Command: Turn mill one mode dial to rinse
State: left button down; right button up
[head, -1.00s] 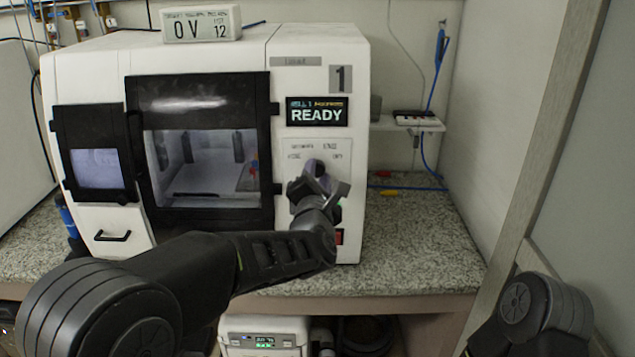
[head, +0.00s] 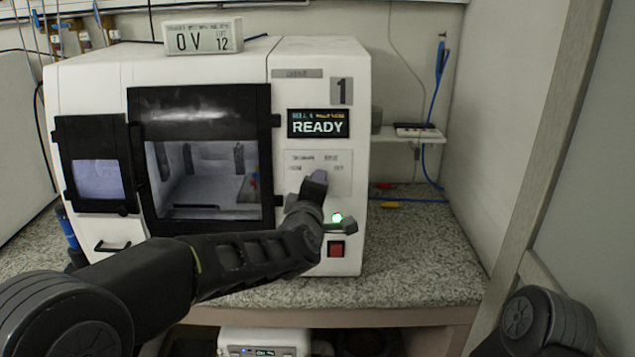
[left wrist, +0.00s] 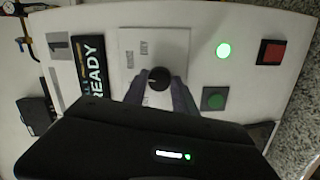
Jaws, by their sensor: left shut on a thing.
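Mill one (head: 320,72) is the white machine marked "1", with a lit READY display (head: 318,123). My left gripper (head: 315,180) is at the label plate below the display and covers the dial in the head view. In the left wrist view, the black round mode dial (left wrist: 158,78) sits between the fingertips of my left gripper (left wrist: 159,88), which is shut on it. A small light mark shows on the dial's upper edge there. The labels around the dial are too blurred to read. My right gripper is out of view; only part of its arm shows lower right.
A lit green lamp (left wrist: 222,50), a green button (left wrist: 214,98) and a red switch (left wrist: 271,52) lie close to the dial. A dark-framed door (head: 203,158) is left of the panel. A wall panel (head: 590,160) closes off the right. Some counter (head: 430,265) is clear.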

pick_arm(q)
jog(key=shift+r+m+g+p, duration=0.1)
jog(key=shift+m+g+p, duration=0.2)
jog(key=shift+m+p, duration=0.95)
jog(key=shift+m+b, duration=0.3)
jog(key=shift+m, duration=0.15)
jog(key=c, duration=1)
grip_release()
jog(key=b+v, duration=0.1)
jog(key=v, duration=0.6)
jog(key=shift+s+a, duration=0.1)
jog(key=shift+s, duration=0.3)
